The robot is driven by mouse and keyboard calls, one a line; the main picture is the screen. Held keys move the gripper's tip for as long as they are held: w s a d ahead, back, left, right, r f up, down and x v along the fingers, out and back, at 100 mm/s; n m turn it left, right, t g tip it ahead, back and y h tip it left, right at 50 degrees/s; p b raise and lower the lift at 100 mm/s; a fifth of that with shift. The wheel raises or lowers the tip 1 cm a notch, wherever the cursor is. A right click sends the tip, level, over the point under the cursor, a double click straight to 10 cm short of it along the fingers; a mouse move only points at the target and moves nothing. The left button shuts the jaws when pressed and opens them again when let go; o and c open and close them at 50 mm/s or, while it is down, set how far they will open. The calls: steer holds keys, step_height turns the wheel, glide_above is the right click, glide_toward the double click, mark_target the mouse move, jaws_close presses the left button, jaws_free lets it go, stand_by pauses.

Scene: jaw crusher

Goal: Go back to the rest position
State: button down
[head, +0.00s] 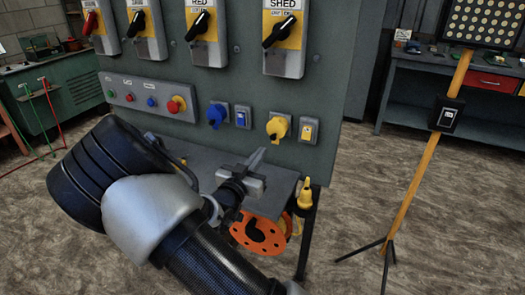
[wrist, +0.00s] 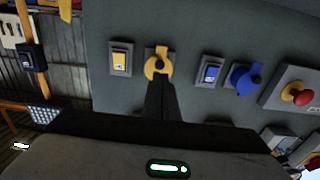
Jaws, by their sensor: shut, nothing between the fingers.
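My gripper (head: 257,158) is shut and empty, with its fingers together, in front of the lower part of the grey control panel (head: 330,75). In the head view the fingertips are just below and left of the yellow knob-like fitting (head: 278,128). In the wrist view the shut fingers (wrist: 160,82) point at that yellow fitting (wrist: 158,66) and overlap its lower edge. I cannot tell whether they touch it. The blue fitting (head: 216,116) and blue rocker switch (head: 241,117) are to the left in the head view. A yellow rocker switch (head: 308,131) is on the right.
A button strip with a red emergency button (head: 176,105) and several large rotary switches are on the panel. A tripod stand (head: 410,190) is on the right.

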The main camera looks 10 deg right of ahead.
steer(key=s+a+f+g+y, duration=0.1)
steer(key=s+a+g+y, duration=0.2)
steer(key=s+a+y, duration=0.15)
steer(key=s+a+r+n+g+y, duration=0.3)
steer(key=s+a+r+y, duration=0.2)
steer(key=s+r+y, duration=0.5)
steer(key=s+d+r+n+g+h, duration=0.25)
steer(key=s+d, duration=0.25)
steer(key=s, duration=0.4)
steer(key=s+d+r+n+g+h, duration=0.1)
steer(key=s+d+r+n, duration=0.15)
steer(key=s+d, duration=0.45)
step_height(320, 180, up, 21)
steer(key=s+a+p, duration=0.2)
steer(key=s+p, duration=0.1)
steer(key=p, duration=1.8)
steer(key=shift+f+m, duration=0.15)
steer(key=shift+m, duration=0.25)
